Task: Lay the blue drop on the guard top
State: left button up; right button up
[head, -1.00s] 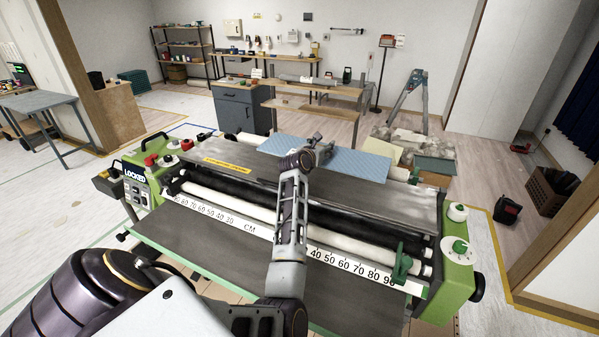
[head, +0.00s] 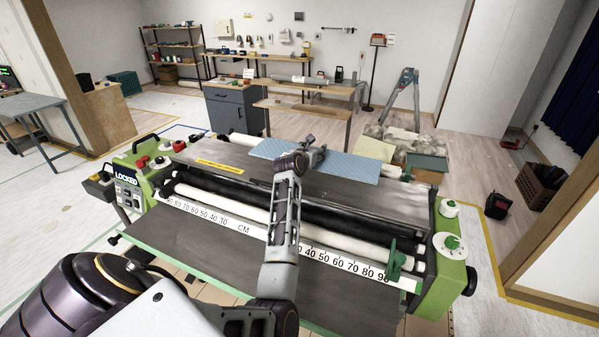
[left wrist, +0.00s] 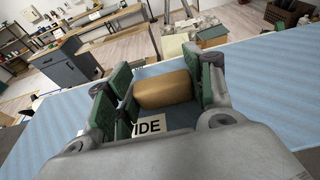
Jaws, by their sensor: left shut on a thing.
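The blue drop (head: 345,166) is a pale blue striped sheet over the back part of the dark guard top (head: 395,198). Whether all of it touches the top, I cannot tell. My left gripper (head: 310,148) reaches over the machine to the sheet's middle. In the left wrist view, the gripper (left wrist: 160,92) has its green pads on either side of a tan block (left wrist: 167,89), shut on it. A white label with the letters "IDE" shows just below the block, and the blue sheet (left wrist: 262,85) spreads out on both sides. My right gripper is out of view.
The green paster's end housings (head: 450,240) stand at both sides, with knobs and a "LOCKED" panel at left. A white roller (head: 345,245) and a centimetre scale run along the front. A bench (head: 310,108) and a grey cabinet (head: 233,108) stand behind.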

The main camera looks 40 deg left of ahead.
pick_arm(q)
jog(key=shift+f, duration=2.8)
jog(key=shift+f, duration=1.9)
jog(key=o, duration=1.1)
jog(key=shift+f, duration=0.15)
